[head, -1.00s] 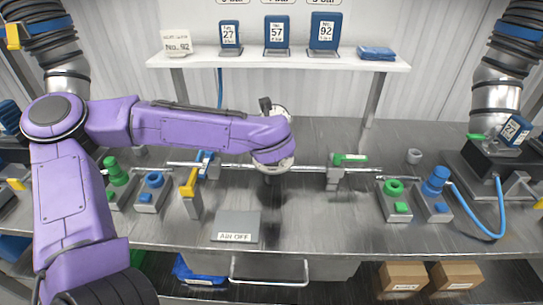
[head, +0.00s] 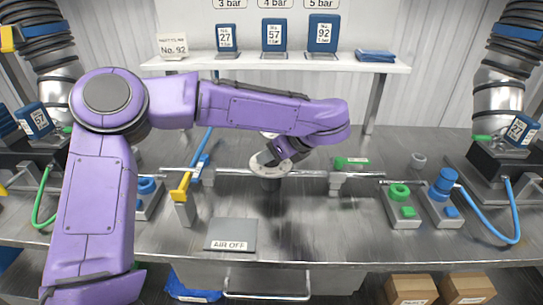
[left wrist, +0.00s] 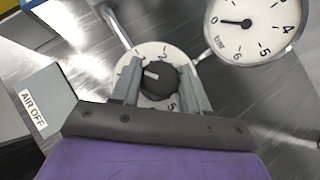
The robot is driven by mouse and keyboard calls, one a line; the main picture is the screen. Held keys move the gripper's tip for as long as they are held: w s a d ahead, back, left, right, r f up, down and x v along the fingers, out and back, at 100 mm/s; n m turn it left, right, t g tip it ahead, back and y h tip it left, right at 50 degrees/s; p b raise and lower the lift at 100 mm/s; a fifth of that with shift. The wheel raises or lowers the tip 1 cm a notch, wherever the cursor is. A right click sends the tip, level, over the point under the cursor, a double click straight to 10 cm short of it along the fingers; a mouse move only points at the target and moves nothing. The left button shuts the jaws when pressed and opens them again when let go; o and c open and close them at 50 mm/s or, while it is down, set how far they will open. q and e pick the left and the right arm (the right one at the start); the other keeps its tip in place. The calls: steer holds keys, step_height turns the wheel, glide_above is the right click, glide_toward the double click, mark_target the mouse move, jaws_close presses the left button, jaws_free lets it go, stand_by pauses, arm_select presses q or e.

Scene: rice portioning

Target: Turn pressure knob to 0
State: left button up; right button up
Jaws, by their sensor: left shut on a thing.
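The pressure knob (left wrist: 158,78) is black with a white pointer line and sits on a round white numbered dial (left wrist: 150,52). The pointer aims left, a little below the 1. My left gripper (left wrist: 160,88) has one finger on each side of the knob and is shut on it. In the head view the left gripper (head: 276,157) reaches down to the dial (head: 262,170) on the pipe. The round white gauge (left wrist: 258,15) has its black needle pointing left. My purple arm hides most of the gauge in the head view. My right gripper is not in view.
An AIR OFF plate (head: 231,235) lies in front of the dial. A yellow-handled valve (head: 182,195) stands to the left and a green-handled valve (head: 350,163) to the right on the pipe. A shelf (head: 190,63) with blue numbered cards is behind.

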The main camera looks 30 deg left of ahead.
arm_select(q)
steer(key=shift+f+n+g, duration=0.15)
steer(key=shift+n+g, duration=0.35)
steer(key=shift+n, duration=0.1)
steer(key=shift+s, duration=0.1)
steer(key=o, duration=1.1)
steer(key=shift+a, duration=0.1)
steer(key=shift+c, duration=0.2)
steer(key=shift+a, duration=0.1)
steer(key=shift+d+r, duration=0.2)
steer(key=v, duration=1)
steer(key=shift+b, duration=0.45)
steer(key=shift+d, duration=0.1)
